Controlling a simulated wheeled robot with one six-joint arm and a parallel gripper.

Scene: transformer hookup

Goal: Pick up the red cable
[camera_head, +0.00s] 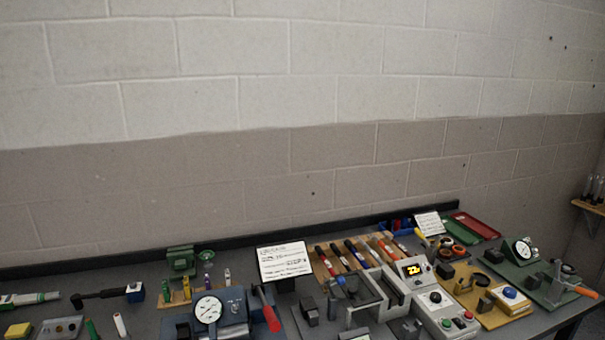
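I cannot pick out a red cable for certain in this head view. Several red, blue and dark rod-like pieces lie side by side on a wooden board (322,270) right of centre; they are too small to tell whether one is a cable. A thick red handle or lever (268,308) stands tilted beside a blue device with a round dial (208,309). My gripper is not in view.
A crowded grey bench runs along a block wall. A white sign (284,262) stands mid-bench. A grey box with a lit display (413,269), a yellow-based fixture (509,298) and a green-based gauge stand (524,249) fill the right. Red (476,226) and green trays lie behind.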

